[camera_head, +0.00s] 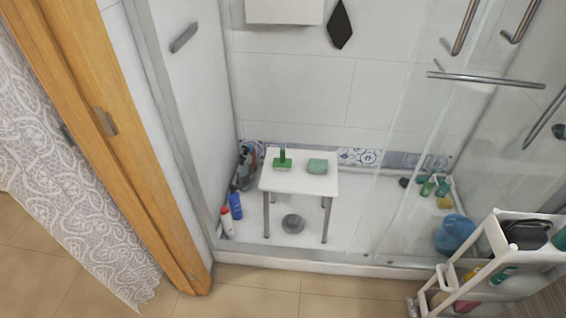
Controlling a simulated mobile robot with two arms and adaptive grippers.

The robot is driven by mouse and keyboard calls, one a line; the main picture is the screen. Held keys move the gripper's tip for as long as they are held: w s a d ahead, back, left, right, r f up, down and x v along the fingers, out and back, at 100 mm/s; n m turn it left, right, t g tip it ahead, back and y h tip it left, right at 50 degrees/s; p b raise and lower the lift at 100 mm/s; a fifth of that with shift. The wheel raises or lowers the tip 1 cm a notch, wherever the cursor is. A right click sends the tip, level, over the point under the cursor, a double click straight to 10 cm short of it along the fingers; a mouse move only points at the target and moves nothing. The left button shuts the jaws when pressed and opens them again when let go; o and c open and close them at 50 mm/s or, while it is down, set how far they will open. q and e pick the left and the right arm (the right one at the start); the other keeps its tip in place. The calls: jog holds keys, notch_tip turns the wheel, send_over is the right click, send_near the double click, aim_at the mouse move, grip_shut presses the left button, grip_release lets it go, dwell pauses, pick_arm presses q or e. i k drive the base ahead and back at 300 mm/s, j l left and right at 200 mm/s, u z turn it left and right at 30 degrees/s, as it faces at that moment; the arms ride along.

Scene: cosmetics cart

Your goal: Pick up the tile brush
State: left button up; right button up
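A green brush with an upright handle (282,161), likely the tile brush, stands on the left part of the top of a small white stool (301,185). The stool is inside the shower. A light green block-like item (317,166) lies on the stool to the right of the brush, apart from it. Neither of my grippers shows in the head view.
Bottles (235,206) stand on the shower floor left of the stool. A blue jug (455,234) is at the right. A white cart (497,262) stands front right. A glass panel and the raised shower sill (320,267) bound the shower; a wooden door frame (125,150) is left.

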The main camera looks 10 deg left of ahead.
aim_at(281, 164)
jog(key=i+l+z, duration=0.1)
jog(key=i+z, duration=0.15)
jog(key=i, duration=0.6)
